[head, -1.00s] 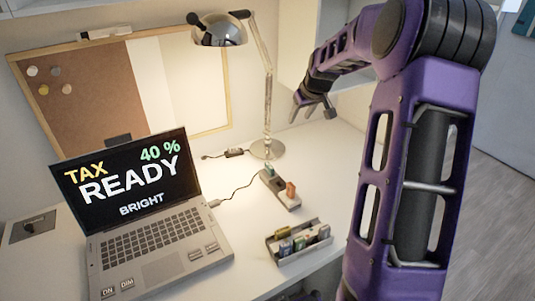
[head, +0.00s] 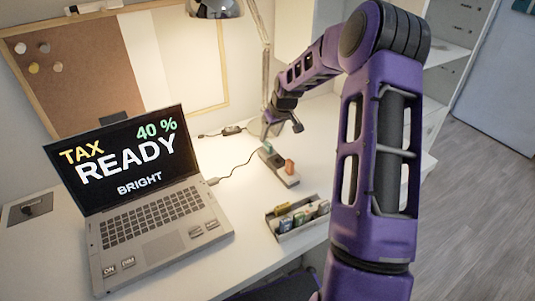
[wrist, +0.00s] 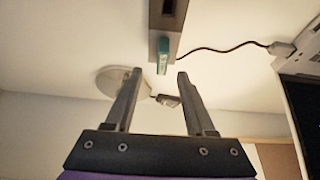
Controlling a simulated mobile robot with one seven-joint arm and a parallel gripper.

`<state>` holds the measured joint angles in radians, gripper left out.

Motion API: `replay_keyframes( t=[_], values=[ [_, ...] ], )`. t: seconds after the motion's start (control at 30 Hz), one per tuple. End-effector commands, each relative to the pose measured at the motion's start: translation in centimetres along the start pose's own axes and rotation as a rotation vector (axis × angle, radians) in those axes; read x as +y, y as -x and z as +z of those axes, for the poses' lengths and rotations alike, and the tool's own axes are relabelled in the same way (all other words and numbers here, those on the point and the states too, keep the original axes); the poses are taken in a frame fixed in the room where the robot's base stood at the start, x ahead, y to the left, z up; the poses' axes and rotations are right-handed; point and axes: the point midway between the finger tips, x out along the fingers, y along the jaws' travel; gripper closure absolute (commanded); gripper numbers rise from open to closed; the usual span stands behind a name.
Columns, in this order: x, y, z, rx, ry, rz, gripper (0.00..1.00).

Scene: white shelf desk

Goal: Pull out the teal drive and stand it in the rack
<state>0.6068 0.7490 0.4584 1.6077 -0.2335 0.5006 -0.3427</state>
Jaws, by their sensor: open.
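The teal drive (head: 267,149) stands at the far end of the grey hub (head: 281,171), plugged in as far as I can tell. In the wrist view the teal drive (wrist: 163,56) sticks out from the hub end (wrist: 176,42), just ahead of the gap between my fingertips. My gripper (head: 282,131) is open and empty, close to the drive at the hub's far end. It also shows in the wrist view (wrist: 157,84), with both fingers apart. The rack (head: 306,229) lies nearer on the desk and holds several small drives.
A cable (head: 236,170) runs from the hub to the open laptop (head: 150,228) at left. The lamp (head: 214,9) stands behind. Bare desk lies between hub and rack.

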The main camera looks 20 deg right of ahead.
Motion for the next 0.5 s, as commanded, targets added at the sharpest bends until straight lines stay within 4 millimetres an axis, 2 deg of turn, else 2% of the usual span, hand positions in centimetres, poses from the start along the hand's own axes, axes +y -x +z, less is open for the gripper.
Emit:
replay_keyframes(
  t=[0.17,0.37,0.5],
  values=[
    [-0.2,-1.5,0.4,-0.002,0.001,-0.001,0.45],
    [-0.4,-4.6,0.7,-0.002,0.001,-0.001,0.45],
    [-0.3,-5.2,0.6,-0.001,0.001,0.000,0.45]
  ],
)
